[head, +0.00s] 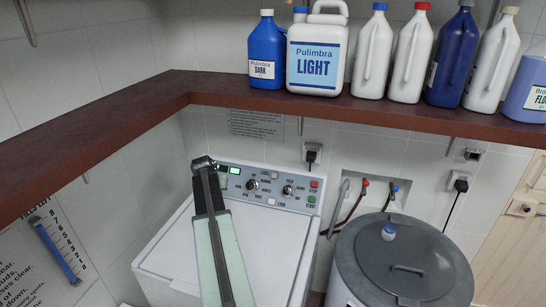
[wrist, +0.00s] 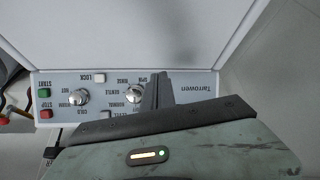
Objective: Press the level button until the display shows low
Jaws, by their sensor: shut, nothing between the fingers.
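The white washing machine (head: 250,250) has a grey control panel (head: 300,207) along its back. A small lit green display (head: 235,171) is on the panel's left part; its text is too small to read. A white button (head: 274,175) right of the display seems to be the level button. In the wrist view the panel is upside down, and the level button (wrist: 105,115) shows partly at the gripper's dark edge. My gripper (head: 203,163) is shut and empty, by the panel's left end, left of display and button. Its fingers also show in the wrist view (wrist: 158,85); the display is hidden there.
Two knobs (head: 288,190), a lock button (head: 271,201), a red stop button (head: 314,184) and a green start button (head: 311,199) are on the panel. A brown shelf (head: 350,108) with bottles runs above. A grey lidded drum (head: 350,255) stands right.

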